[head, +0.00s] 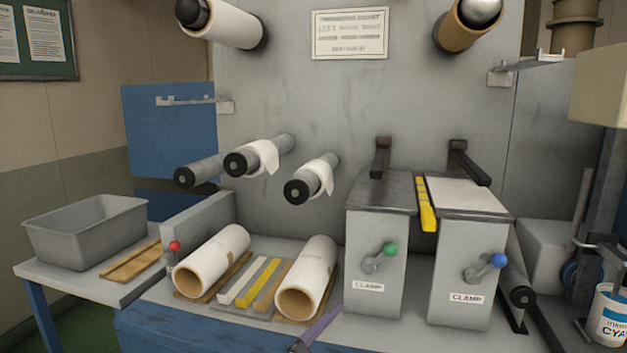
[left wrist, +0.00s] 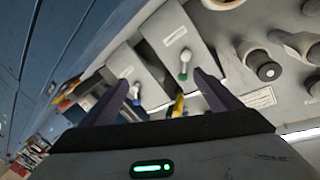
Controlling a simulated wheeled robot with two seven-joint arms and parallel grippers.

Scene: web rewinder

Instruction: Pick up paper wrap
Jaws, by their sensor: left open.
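A piece of white paper wrap (head: 264,156) hangs draped over a dark-ended grey roller at the centre left in the head view. A second white paper piece (head: 321,174) hangs on the shorter roller to its right. I cannot tell which of them the task means. My left gripper (left wrist: 163,95) is open and empty in the left wrist view, its two dark fingers apart. A purplish finger shows at the bottom edge of the head view, below and apart from both papers; the rest of that gripper is out of frame. My right gripper is not identifiable in view.
Two thick white paper rolls (head: 212,262) (head: 308,277) lie on the bench. Grey clamp blocks with a green knob (head: 389,249) and a blue knob (head: 498,260) stand to the right. A grey bin (head: 87,240) sits at the left. Rollers jut from the panel.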

